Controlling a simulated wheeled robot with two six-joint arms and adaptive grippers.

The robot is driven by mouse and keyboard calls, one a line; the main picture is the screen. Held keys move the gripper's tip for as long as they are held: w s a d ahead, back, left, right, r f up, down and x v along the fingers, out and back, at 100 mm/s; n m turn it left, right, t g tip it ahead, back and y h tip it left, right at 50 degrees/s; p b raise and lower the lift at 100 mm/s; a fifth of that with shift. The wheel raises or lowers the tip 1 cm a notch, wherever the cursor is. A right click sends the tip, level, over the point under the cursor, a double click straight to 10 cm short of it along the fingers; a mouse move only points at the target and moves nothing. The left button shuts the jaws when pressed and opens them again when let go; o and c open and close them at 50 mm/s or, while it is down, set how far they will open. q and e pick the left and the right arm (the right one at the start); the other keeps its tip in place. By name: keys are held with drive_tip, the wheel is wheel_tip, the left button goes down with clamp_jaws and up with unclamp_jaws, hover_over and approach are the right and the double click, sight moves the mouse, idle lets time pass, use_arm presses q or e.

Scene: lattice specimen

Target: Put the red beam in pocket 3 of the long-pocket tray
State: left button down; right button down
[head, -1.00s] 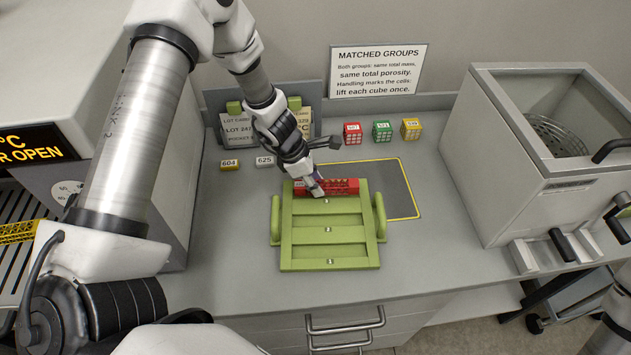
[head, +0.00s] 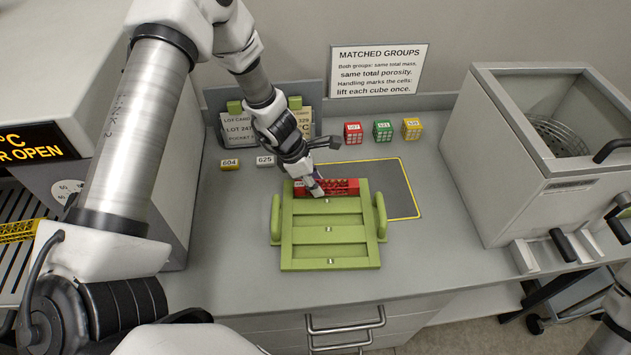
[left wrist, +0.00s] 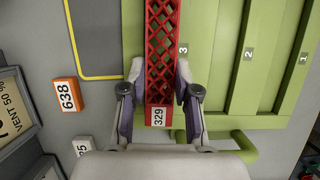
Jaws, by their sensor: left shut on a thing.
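The red lattice beam (head: 340,187) lies lengthwise along the far pocket of the green long-pocket tray (head: 330,265). In the left wrist view the beam (left wrist: 161,50) runs beside the label 3 and has a white 329 tag at its near end. I cannot tell if it rests on the pocket floor or is held just above it. My left gripper (head: 317,189) is shut on the beam near its tagged end; its fingers (left wrist: 158,108) flank the beam in the wrist view. The pockets by labels 2 and 1 are empty. My right gripper is not in view.
A yellow-edged dark mat (head: 398,190) lies behind and right of the tray. Red (head: 352,133), green (head: 383,131) and yellow (head: 412,128) cubes stand at the back. A bath (head: 540,140) stands on the right. Number blocks (head: 231,165) lie left of the arm.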

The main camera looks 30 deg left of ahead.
use_arm(q)
drive_tip(key=shift+f+b, duration=0.7)
idle(0.7)
idle(0.4)
drive_tip(key=c, duration=0.8)
unclamp_jaws()
drive_tip(key=shift+s, duration=0.1)
drive_tip(key=shift+o, duration=0.2)
drive_tip(key=shift+o, duration=0.2)
drive_tip(key=o, duration=0.4)
drive_tip(key=shift+o, duration=0.2)
drive_tip(key=shift+r, duration=0.1)
